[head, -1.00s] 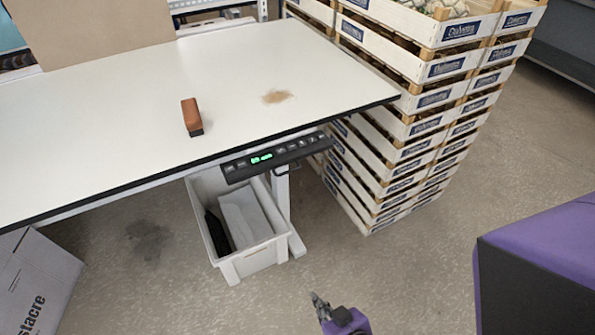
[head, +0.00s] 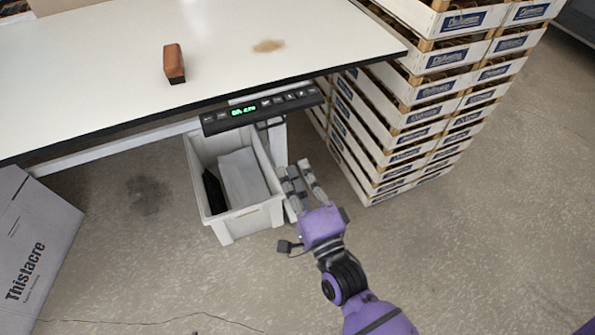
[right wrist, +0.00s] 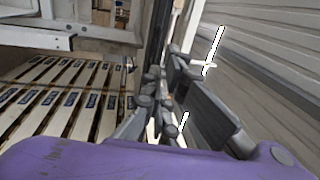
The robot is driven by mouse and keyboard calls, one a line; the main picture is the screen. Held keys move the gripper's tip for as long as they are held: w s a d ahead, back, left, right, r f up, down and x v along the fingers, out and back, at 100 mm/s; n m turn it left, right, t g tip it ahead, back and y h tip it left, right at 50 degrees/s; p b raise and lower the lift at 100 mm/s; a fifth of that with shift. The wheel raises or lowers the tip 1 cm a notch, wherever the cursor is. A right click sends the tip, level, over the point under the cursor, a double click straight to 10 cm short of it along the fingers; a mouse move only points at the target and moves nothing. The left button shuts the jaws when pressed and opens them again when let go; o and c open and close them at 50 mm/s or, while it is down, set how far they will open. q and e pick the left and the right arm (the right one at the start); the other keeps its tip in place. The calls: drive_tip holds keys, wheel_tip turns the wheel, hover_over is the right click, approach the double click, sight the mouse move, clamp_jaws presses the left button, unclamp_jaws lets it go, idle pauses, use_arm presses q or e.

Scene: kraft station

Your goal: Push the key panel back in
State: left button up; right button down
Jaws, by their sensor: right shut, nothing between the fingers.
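The key panel (head: 262,110) is a long black strip with a lit green display and several small keys. In the head view it sticks out below the black front edge of the white table (head: 110,75). My right gripper (head: 300,178) is shut and empty. It is below and in front of the panel's right part, apart from it in the picture, beside the table leg. In the right wrist view the gripper's grey fingers (right wrist: 165,95) fill the middle; I cannot make out the panel clearly there. My left gripper is not in view.
A white bin (head: 240,205) stands below the panel, close to my right gripper. A stack of wooden crates (head: 410,120) stands to the right. A brown-topped block (head: 174,64) lies on the table near a brown stain. A cardboard box (head: 35,240) is at left. The front floor is clear.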

drive_tip(key=p+x, duration=0.1)
drive_tip(key=x, duration=0.9)
drive_tip(key=shift+w+p, duration=0.3)
drive_tip(key=shift+w, duration=0.05)
drive_tip(key=shift+a, duration=0.1)
